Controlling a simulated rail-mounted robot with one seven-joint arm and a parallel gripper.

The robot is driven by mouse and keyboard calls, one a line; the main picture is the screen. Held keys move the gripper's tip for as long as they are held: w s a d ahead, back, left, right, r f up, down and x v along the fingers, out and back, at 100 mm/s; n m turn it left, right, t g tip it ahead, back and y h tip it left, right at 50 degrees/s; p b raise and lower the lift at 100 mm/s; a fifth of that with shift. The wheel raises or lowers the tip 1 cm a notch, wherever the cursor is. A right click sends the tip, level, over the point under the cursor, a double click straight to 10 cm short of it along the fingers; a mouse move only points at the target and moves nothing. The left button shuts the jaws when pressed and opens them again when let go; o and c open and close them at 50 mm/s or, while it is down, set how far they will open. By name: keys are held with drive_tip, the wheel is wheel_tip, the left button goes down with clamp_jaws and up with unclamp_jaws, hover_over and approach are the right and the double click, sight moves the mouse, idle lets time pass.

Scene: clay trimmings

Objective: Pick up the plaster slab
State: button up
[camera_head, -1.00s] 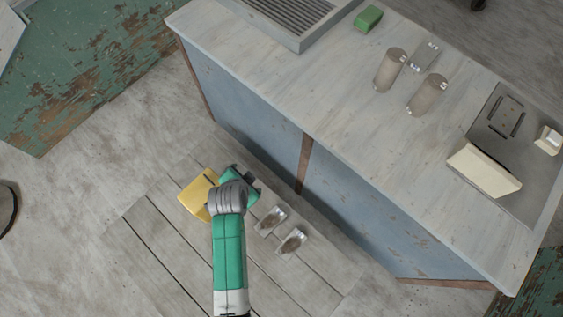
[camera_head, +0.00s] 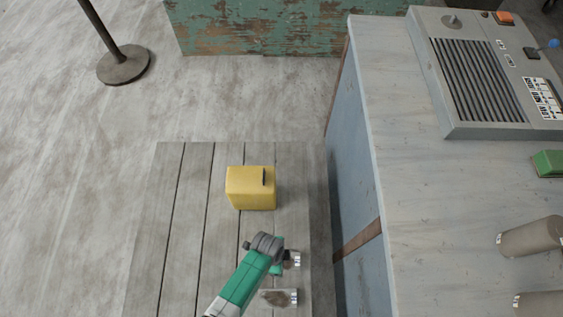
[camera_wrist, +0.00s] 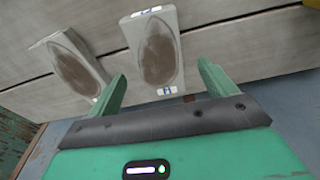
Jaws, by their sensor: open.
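No plain slab that I can surely call the plaster slab shows now. Two pale grey blocks with brown oval faces lie on the wooden boards; the near one (camera_head: 280,298) is clear and the far one (camera_head: 292,259) is partly hidden by my arm. In the wrist view, one block (camera_wrist: 156,52) lies ahead between my fingers and the other (camera_wrist: 72,65) lies to the left, beyond the left finger. My green gripper (camera_wrist: 162,72) is open and empty, pointing at the boards; in the head view it (camera_head: 276,269) is beside the far block, mostly hidden by its wrist.
A yellow box (camera_head: 250,190) stands on the boards (camera_head: 190,230) beyond my gripper. The blue-sided bench (camera_head: 400,190) is close on the right, with a grilled grey console (camera_head: 480,80), a green block (camera_head: 549,163) and brown cylinders (camera_head: 532,236). A pole base (camera_head: 123,65) stands far left.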

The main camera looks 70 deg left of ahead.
drive_tip(key=f, duration=0.1)
drive_tip(key=f+b, duration=0.1)
drive_tip(key=f, duration=0.1)
drive_tip(key=shift+w+d+f+b, duration=0.15)
drive_tip(key=shift+w+f+b, duration=0.05)
drive_tip(key=shift+f+b, duration=0.1)
drive_tip(key=shift+r, duration=0.15)
drive_tip(key=shift+w, duration=0.1)
drive_tip(key=c, duration=1.2)
drive_tip(key=r+p, duration=0.2)
drive_tip(key=s+r+p, duration=0.1)
drive_tip(key=r, duration=0.1)
drive_tip(key=shift+p, duration=0.4)
drive_tip(key=s+p, duration=0.1)
drive_tip(key=s, duration=0.4)
drive_tip(key=s+a+p, duration=0.1)
drive_tip(key=s, duration=0.4)
drive_tip(key=s+a+r+p, duration=0.1)
drive_tip(key=s, duration=0.4)
drive_tip(key=shift+p, duration=0.3)
